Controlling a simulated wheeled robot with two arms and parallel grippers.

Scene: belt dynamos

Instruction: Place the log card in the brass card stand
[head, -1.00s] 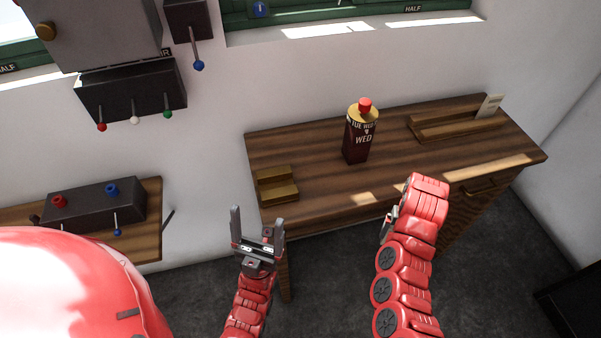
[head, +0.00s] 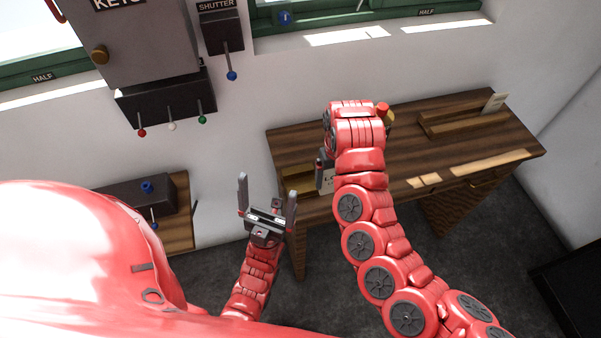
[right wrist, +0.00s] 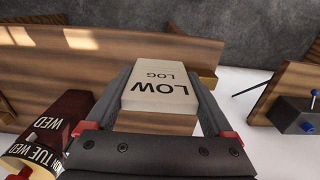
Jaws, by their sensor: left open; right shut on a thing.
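The log card (right wrist: 160,88), pale with "LOW LOG" lettering, is between the fingers of my right gripper (right wrist: 165,78), which is shut on it. In the head view a small part of the card (head: 327,181) shows beside my right arm. The brass card stand (head: 293,184) is at the left end of the wooden desk, partly hidden by the gripper and card. In the right wrist view a bit of the stand (right wrist: 208,78) shows just beyond the card; I cannot tell whether they touch. My left gripper (head: 267,195) is open and empty, in front of the desk's left edge.
A wooden rack (head: 465,122) with a pale card (head: 495,102) is at the right. A lever box (head: 140,194) is at left.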

